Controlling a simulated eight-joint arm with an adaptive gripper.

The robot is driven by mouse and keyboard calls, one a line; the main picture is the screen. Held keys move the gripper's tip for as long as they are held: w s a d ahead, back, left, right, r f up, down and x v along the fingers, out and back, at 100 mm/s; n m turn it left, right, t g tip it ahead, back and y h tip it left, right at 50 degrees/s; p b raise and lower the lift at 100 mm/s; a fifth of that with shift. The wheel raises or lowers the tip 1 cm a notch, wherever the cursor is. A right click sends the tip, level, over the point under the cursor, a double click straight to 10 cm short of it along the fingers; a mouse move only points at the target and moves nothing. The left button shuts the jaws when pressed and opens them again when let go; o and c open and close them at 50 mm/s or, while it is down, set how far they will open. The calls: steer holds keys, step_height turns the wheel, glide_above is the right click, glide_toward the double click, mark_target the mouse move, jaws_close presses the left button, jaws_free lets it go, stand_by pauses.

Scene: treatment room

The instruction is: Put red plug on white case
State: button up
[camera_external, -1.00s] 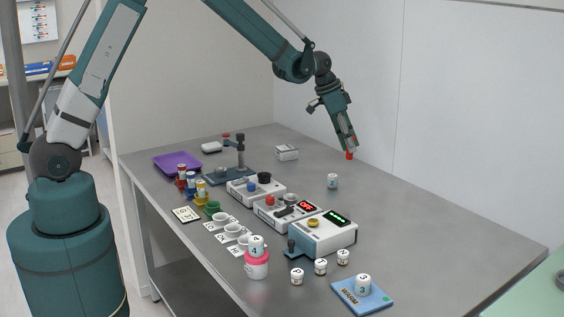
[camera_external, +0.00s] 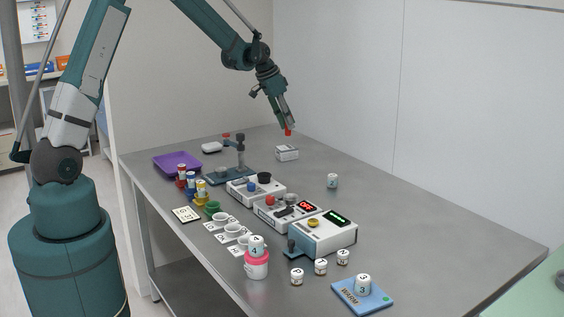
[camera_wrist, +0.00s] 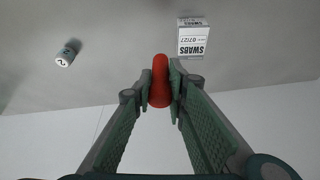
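The red plug (camera_wrist: 159,84) is between the two fingertips of my gripper (camera_wrist: 162,92) in the wrist view, and both fingers close on it. In the external view its red end (camera_external: 288,132) points down from my gripper (camera_external: 286,125), in the air near the table's back. A small rounded white case (camera_external: 211,147) lies flat at the back left, to the left of my gripper. It does not show in the wrist view.
A white swabs box (camera_external: 287,153) stands just below the plug; it also shows in the wrist view (camera_wrist: 193,38). A numbered jar (camera_external: 332,181) stands to the right.

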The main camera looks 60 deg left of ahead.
steer(key=s+a+n+y, duration=0.1)
steer(key=s+a, duration=0.3)
steer(key=a, duration=0.5)
steer(key=s+a+n, duration=0.1)
steer(key=s+a, duration=0.3)
steer(key=a, duration=0.4)
steer(key=n+b, duration=0.2)
glide_above(211, 144)
steer(key=shift+d+r+y, duration=0.2)
steer(key=shift+r+y, duration=0.2)
steer(key=shift+f, duration=3.1)
steer(key=shift+f, duration=0.15)
steer(key=shift+f+b, duration=0.4)
steer(key=shift+f, duration=1.35)
steer(key=shift+f, duration=0.15)
steer(key=o, duration=0.6)
